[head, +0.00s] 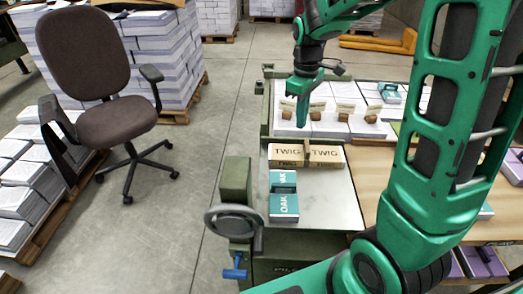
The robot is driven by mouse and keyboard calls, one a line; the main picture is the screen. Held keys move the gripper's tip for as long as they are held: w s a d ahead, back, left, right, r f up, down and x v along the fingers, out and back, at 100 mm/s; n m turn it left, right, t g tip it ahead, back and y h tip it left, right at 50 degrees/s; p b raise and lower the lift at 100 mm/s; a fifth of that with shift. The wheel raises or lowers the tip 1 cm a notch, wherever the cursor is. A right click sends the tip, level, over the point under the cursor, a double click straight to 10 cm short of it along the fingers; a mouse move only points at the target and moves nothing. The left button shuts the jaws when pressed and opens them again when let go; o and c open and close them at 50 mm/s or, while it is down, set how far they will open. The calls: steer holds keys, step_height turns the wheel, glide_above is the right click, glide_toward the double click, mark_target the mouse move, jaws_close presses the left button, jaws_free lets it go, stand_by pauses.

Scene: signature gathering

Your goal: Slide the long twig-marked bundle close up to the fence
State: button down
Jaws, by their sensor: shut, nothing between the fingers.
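The long twig-marked bundle (289,154) is a tan block printed TWIG twice, with a dark band round its middle. It lies crosswise on the grey metal table (325,205) in the head view. A low green rail, which looks like the fence (308,139), runs behind it. The bundle lies close in front of this rail; I cannot tell whether they touch. My green gripper (301,124) points down, shut and empty, above and behind the bundle, apart from it in the picture. A teal bundle marked OAK (284,205) lies nearer on the same table.
Behind the rail, several white paper stacks (290,127) carry small brown blocks. A handwheel (232,221) and green post (235,180) stand at the table's left front. My arm hides much of the right side. A brown office chair (105,112) stands on the floor left.

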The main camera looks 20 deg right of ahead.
steer(key=w+a+f+n, duration=0.7)
steer(key=w+a+f, duration=0.1)
steer(key=w+a, duration=0.35)
steer(key=shift+s+d+f, duration=0.35)
steer(key=shift+d+f, duration=0.2)
steer(key=shift+f, duration=1.15)
steer(key=shift+s+d+f, duration=0.35)
steer(key=shift+d+f, duration=0.2)
steer(key=shift+f, duration=1.1)
steer(key=shift+s+d+f, duration=0.35)
steer(key=shift+d+f, duration=0.2)
steer(key=shift+f, duration=1.15)
